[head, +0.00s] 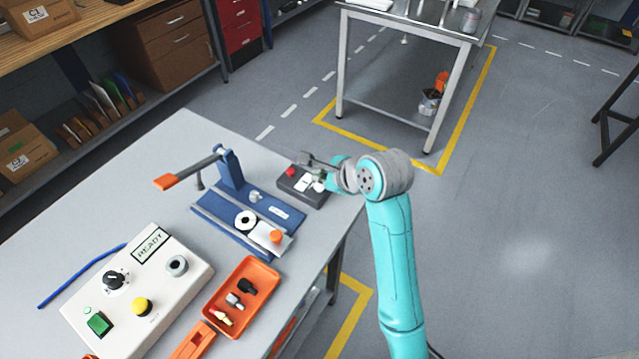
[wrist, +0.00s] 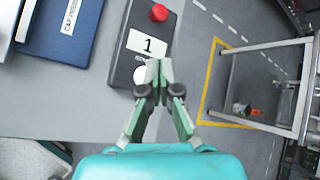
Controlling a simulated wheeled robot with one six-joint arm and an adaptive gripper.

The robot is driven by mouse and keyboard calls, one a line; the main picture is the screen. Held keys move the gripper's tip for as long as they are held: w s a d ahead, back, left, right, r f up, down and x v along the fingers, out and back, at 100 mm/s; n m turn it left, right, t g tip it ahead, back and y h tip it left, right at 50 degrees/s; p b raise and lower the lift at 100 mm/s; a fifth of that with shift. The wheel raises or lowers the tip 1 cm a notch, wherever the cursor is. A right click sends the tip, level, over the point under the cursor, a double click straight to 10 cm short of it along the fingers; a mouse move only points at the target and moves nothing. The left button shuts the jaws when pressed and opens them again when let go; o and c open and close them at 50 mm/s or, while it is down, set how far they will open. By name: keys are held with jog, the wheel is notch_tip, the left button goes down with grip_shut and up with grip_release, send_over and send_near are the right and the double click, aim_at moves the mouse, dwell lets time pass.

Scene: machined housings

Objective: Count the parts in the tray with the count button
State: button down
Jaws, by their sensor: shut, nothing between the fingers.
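The orange tray (head: 259,268) lies near the table's front right edge in the head view. It holds a black part (head: 247,286), a grey part (head: 234,299) and a cream part (head: 222,317). A dark counter box (wrist: 129,62) has a red button (wrist: 159,12), a display (wrist: 147,45) reading 1 and a white button (wrist: 140,76). The counter box also shows in the head view (head: 304,197). My gripper (wrist: 159,66) is shut and empty over the white button's end, partly covering it. I cannot tell whether it touches the button.
A blue fixture (head: 215,213) with an orange-handled lever (head: 166,182) stands left of the counter box. A white control panel (head: 172,305) with READY on it sits left of the tray. A steel table (head: 410,22) stands beyond, with open floor between.

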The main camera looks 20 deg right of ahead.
aim_at(320, 187)
jog(key=shift+r, duration=2.5)
jog(key=shift+a+r, duration=0.1)
dwell(0.3)
